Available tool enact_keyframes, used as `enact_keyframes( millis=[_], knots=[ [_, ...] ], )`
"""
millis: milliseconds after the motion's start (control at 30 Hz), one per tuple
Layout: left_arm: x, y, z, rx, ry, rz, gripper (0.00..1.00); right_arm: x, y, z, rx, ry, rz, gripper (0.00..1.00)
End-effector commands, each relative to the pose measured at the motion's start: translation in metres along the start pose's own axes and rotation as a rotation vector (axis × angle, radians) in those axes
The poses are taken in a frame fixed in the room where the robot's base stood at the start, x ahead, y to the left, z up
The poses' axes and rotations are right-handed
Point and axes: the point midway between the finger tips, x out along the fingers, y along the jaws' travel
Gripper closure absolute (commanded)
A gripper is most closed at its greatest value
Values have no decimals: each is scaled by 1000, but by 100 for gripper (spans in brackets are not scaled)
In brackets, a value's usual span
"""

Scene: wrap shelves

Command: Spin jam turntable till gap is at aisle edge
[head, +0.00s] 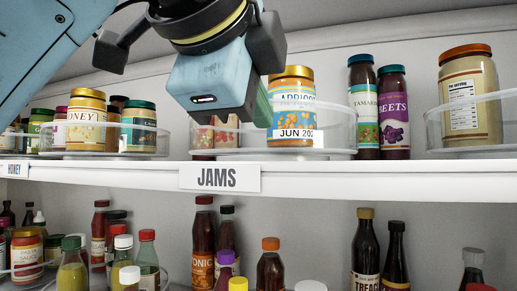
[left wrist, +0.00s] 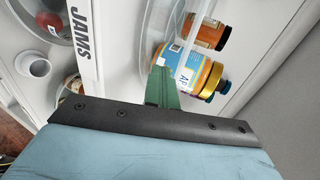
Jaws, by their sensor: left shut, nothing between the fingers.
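The jam turntable (head: 335,152), white with a clear rim, stands on the upper shelf behind the JAMS label (head: 219,178). An apricot jar (head: 293,125) with a gold lid stands on it, also visible in the left wrist view (left wrist: 186,70). Red-labelled jars (head: 203,136) show at its left, partly hidden by my arm. The turntable's right side behind the clear rim looks empty. My left gripper (head: 260,108) is shut and empty, its green fingers just left of the apricot jar. In the left wrist view its fingers (left wrist: 161,84) overlap the clear rim; contact cannot be told. My right gripper is out of view.
A honey turntable (head: 100,154) stands left and another turntable (head: 470,152) with a large jar stands right. Tamarind (head: 364,110) and beets (head: 394,115) jars stand close to the jam turntable's right. Bottles crowd the lower shelf. The shelf edge (head: 340,180) runs along the front.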

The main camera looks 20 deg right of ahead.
Motion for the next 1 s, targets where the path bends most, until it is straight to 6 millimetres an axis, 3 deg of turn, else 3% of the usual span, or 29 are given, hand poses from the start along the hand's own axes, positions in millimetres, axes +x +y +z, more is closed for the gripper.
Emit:
enact_keyframes(
  millis=[267,633,1000],
  knots=[
    [2,0,-1,-3,-3,2,100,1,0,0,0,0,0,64],
    [6,-2,-20,-4,-3,2,100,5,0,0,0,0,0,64],
    [6,-2,-22,-3,-3,2,100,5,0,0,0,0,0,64]
  ],
)
